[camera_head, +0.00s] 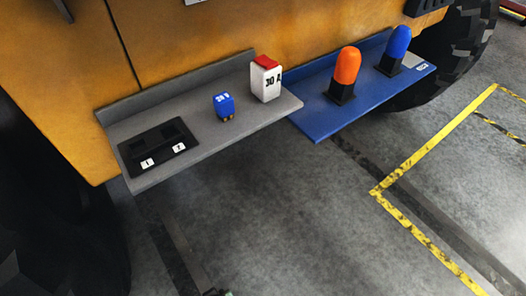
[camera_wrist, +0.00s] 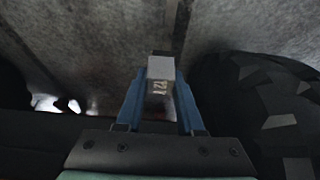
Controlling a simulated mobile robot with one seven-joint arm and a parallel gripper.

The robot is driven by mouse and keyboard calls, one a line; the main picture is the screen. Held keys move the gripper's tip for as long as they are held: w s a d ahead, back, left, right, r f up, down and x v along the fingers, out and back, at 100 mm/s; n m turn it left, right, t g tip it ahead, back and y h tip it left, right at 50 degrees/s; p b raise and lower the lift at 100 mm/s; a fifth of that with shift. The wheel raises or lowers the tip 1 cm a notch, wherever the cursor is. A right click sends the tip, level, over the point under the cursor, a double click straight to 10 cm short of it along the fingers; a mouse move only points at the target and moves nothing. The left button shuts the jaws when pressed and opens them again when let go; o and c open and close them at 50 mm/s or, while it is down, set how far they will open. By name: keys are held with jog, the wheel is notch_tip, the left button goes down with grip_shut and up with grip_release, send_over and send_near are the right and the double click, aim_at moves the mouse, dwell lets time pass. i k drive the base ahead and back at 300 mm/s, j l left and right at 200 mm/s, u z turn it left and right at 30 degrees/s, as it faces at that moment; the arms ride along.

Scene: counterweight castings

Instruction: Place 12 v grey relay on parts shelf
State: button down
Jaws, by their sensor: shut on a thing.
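The grey relay (camera_wrist: 160,88), marked 12 V, is in the wrist view between the two blue fingers of my gripper (camera_wrist: 161,75). The gripper is shut on it, with dark grey floor behind. In the head view a grey shelf (camera_head: 228,118) and a blue shelf (camera_head: 328,122) stick out side by side from an orange machine. I cannot tell which one is called the parts shelf. The grey relay does not show clearly in the head view.
The grey shelf bears a black two-slot block (camera_head: 158,146) labelled 1 and 2, a blue relay (camera_head: 224,105), and a white box with red top (camera_head: 266,80). The blue shelf bears an orange beacon (camera_head: 344,67) and a blue beacon (camera_head: 397,44). Its front left is clear.

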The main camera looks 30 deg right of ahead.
aim_at(363, 80)
jog(key=l, duration=1.4)
jog(key=k+l+u, duration=0.1)
jog(key=l, duration=1.35)
jog(key=k+l, duration=0.1)
jog(key=l, duration=1.3)
